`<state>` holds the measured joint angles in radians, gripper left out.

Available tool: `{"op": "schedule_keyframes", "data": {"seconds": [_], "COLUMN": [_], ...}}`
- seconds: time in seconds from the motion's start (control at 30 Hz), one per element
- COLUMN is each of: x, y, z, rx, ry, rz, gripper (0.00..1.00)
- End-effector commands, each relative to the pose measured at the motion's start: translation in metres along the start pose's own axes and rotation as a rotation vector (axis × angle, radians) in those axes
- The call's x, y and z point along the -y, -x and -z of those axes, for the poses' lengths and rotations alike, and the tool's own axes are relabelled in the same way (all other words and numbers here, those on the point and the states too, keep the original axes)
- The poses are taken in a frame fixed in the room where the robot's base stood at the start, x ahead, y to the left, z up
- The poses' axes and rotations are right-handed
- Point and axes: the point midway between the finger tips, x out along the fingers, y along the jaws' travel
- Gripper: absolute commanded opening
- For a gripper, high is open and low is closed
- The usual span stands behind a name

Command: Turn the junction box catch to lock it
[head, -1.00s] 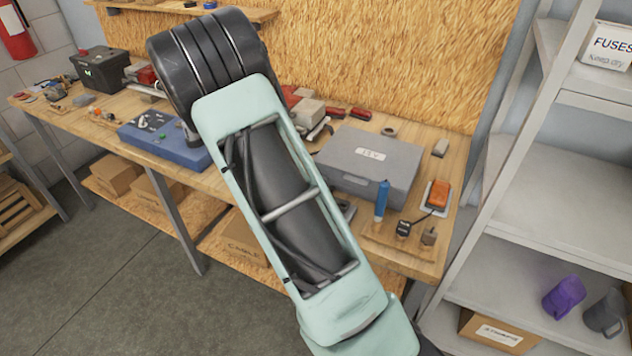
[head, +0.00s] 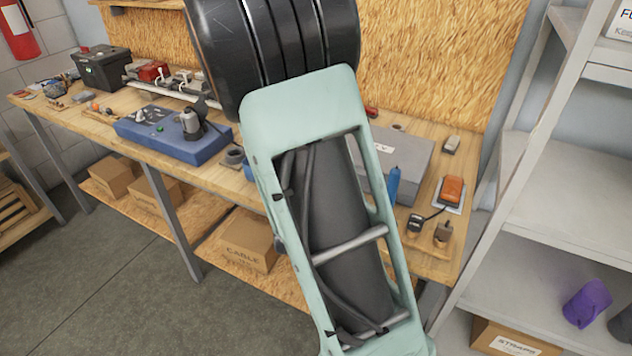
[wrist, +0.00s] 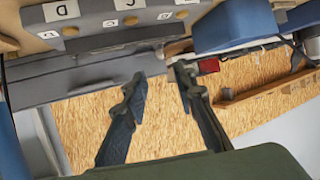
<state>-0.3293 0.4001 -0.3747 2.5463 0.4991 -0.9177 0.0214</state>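My gripper (wrist: 158,82) shows in the wrist view with its two dark fingers apart and nothing between them. In the head view my gripper cannot be made out behind my arm. A grey case (head: 404,158) with a white label lies on the bench in the head view, partly covered by my arm. I cannot tell whether it is the junction box, and I cannot make out a catch. In the wrist view, a grey body (wrist: 85,78) lies beyond the fingertips, near a grey strip (wrist: 95,20) with lettered white labels and small orange-brown round parts.
A blue box (head: 170,135) with a dark fitting stands on the wooden bench (head: 205,178). A blue cylinder (head: 393,185), an orange-topped device (head: 451,190) and small dark parts sit at the bench's right end. Grey shelves (head: 560,195) stand at the right.

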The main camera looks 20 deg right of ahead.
Motion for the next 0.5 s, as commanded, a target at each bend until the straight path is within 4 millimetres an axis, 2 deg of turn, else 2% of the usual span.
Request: {"op": "schedule_keyframes", "data": {"seconds": [0.07,0.3,0.5], "x": [0.0,-0.001,-0.001], "y": [-0.004,-0.046,-0.071], "z": [-0.005,-0.001,0.0], "rx": [-0.001,0.002,0.001], "ry": [-0.005,0.0,-0.001], "rz": [0.004,-0.001,0.0], "gripper": [0.25,0.25,0.25]}}
